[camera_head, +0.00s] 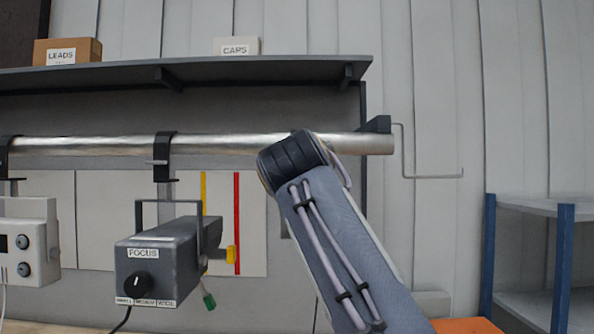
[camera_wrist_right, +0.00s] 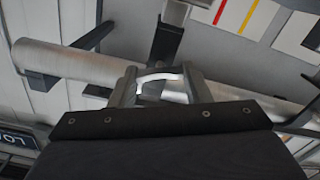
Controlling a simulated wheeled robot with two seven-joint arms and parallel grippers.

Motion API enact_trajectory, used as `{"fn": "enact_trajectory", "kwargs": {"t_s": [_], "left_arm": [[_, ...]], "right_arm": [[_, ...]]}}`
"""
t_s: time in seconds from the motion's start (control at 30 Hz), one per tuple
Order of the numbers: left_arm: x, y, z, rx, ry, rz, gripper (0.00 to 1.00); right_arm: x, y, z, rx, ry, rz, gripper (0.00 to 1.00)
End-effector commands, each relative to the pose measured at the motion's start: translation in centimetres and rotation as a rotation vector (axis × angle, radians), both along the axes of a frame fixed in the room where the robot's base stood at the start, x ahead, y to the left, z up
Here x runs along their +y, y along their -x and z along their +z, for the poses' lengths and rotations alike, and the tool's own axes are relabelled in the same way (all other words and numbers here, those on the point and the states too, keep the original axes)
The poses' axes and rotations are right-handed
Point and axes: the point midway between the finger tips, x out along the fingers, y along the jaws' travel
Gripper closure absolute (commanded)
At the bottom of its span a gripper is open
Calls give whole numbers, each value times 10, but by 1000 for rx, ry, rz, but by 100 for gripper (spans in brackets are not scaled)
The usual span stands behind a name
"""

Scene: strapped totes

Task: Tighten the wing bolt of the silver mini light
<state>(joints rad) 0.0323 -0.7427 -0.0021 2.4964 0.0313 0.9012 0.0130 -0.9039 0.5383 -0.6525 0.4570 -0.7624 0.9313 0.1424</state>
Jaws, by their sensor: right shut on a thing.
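My right arm reaches up to the silvery bar in the head view and hides its gripper and whatever hangs behind it there. In the right wrist view my right gripper (camera_wrist_right: 160,85) has its fingertips at the bar, shut on a small pale curved piece that looks like the wing bolt (camera_wrist_right: 160,76); its shape is mostly covered. A dark clamp (camera_wrist_right: 168,42) sits on the bar just beyond the fingers. A pale body at its hanger, cut by the top edge, may be the silver mini light. My left gripper is in neither view.
The bar (camera_head: 95,146) also carries a dark grey FOCUS light (camera_head: 170,260) and a white light (camera_head: 28,240), left of my arm. A shelf (camera_head: 250,70) with LEADS (camera_head: 68,52) and CAPS (camera_head: 237,46) boxes runs above. A blue-posted rack (camera_head: 563,270) stands right.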

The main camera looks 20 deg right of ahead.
Motion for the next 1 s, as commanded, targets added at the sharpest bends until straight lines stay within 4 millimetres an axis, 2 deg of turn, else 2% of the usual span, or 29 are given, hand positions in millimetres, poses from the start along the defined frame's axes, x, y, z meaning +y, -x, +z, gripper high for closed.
{"fn": "enact_trajectory", "kwargs": {"t_s": [0.4, 0.93, 0.97, 1.0], "left_arm": [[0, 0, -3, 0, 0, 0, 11], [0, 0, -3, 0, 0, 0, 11], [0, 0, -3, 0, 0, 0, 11], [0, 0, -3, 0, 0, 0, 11]], "right_arm": [[0, 0, -1, -44, -164, 0, 80], [1, 0, -1, -48, -182, 0, 80], [1, 0, -2, -48, -182, 0, 53], [1, 0, -1, -48, -182, 0, 48]]}}
